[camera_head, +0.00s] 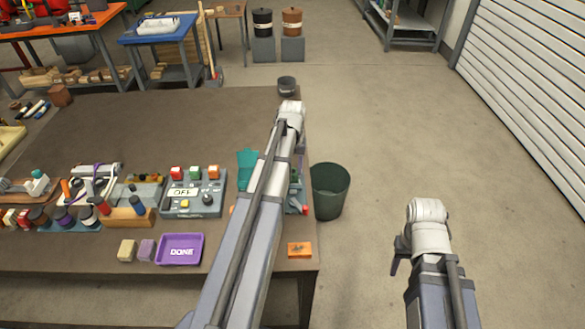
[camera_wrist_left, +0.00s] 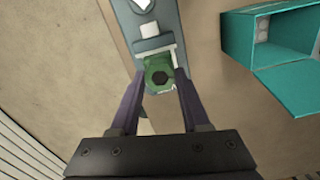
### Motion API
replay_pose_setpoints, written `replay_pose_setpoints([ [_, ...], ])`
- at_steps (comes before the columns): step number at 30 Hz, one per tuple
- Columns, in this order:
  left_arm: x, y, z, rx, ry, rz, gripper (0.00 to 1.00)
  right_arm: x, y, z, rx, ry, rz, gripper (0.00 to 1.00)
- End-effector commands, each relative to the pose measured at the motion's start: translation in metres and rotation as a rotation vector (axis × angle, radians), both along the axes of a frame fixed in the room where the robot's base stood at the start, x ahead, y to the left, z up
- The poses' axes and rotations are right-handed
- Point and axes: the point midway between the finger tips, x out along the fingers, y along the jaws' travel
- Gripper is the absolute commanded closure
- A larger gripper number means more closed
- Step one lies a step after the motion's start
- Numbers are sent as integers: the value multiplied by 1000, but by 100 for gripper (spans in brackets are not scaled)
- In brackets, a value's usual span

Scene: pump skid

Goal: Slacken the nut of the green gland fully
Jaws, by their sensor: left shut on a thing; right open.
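In the left wrist view the green gland's nut (camera_wrist_left: 146,77) faces the camera, with a dark hexagonal middle. It sits at the end of a grey-blue fixture (camera_wrist_left: 155,28). My left gripper (camera_wrist_left: 159,82) is shut on the nut, with one purple-grey finger on each side. In the head view my left arm hides the nut and most of the fixture; only slivers show beside the arm. My right arm is at the lower right, away from the table; its gripper (camera_head: 397,263) is open, mostly hidden behind the arm.
A teal open box (camera_wrist_left: 265,45) lies beside the fixture. On the table are a control box (camera_head: 193,208) reading OFF, a purple DONE tray (camera_head: 180,264) and an orange block (camera_head: 299,249). A dark green bin (camera_head: 329,190) stands off the table's right edge. Floor to the right is clear.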

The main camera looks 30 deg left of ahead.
Motion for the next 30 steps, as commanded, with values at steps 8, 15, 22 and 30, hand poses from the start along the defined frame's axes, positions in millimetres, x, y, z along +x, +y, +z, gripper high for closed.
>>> replay_pose_setpoints([
  [8,0,0,0,0,0,0,100,0,0,0,0,0,0,50],
  [15,0,0,0,0,0,22,100,0,0,0,0,0,0,50],
  [22,0,0,0,0,1,138,100,0,0,0,0,0,0,50],
  [30,0,0,0,-1,1,382,100,0,0,0,0,0,0,50],
])
